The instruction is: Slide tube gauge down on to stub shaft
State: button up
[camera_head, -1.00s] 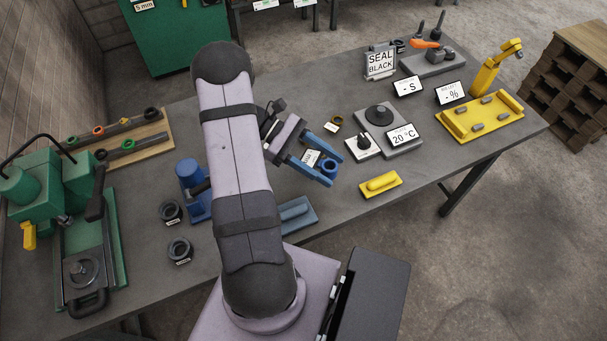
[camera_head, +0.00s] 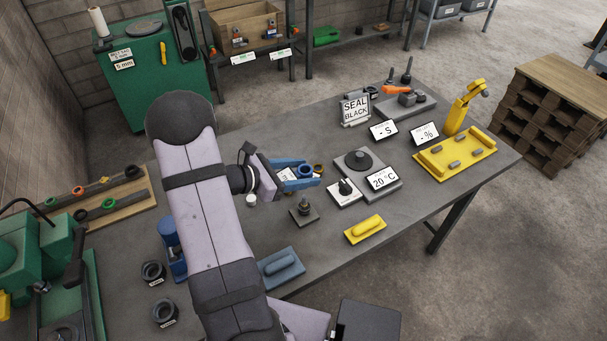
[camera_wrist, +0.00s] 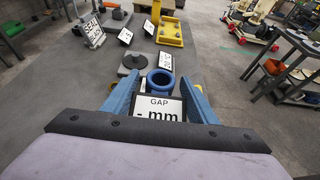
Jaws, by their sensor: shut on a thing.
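The tube gauge is a blue ring (camera_head: 305,171) with a white display reading "GAP - mm" (camera_wrist: 160,107). My gripper (camera_head: 312,174) has blue fingers shut on the ring, which shows between them in the wrist view (camera_wrist: 160,80). It holds the gauge above the table. What looks like the stub shaft (camera_head: 304,212), a short upright post on a dark square base, stands on the table nearer the front than the gripper. The gauge is apart from the post. I cannot make out the post in the wrist view.
A dark disc plate with a 20 °C display (camera_head: 382,179), a white knob box (camera_head: 344,193) and a yellow block (camera_head: 365,229) lie right of the post. A blue block (camera_head: 281,267) is in front.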

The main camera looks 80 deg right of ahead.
jog(key=shift+w, duration=0.1)
jog(key=shift+f+b, duration=2.8)
jog(key=shift+f, duration=0.15)
jog(key=shift+a+f, duration=0.1)
jog(key=shift+f, duration=0.05)
jog(key=shift+f+b, duration=0.25)
jog(key=shift+b, duration=0.15)
jog(key=shift+f, duration=0.1)
jog(key=shift+f+b, duration=0.3)
jog(key=shift+b, duration=0.1)
jog(key=shift+f, duration=0.1)
jog(key=shift+f+b, duration=0.7)
jog(key=shift+b, duration=0.05)
jog(key=shift+f, duration=0.15)
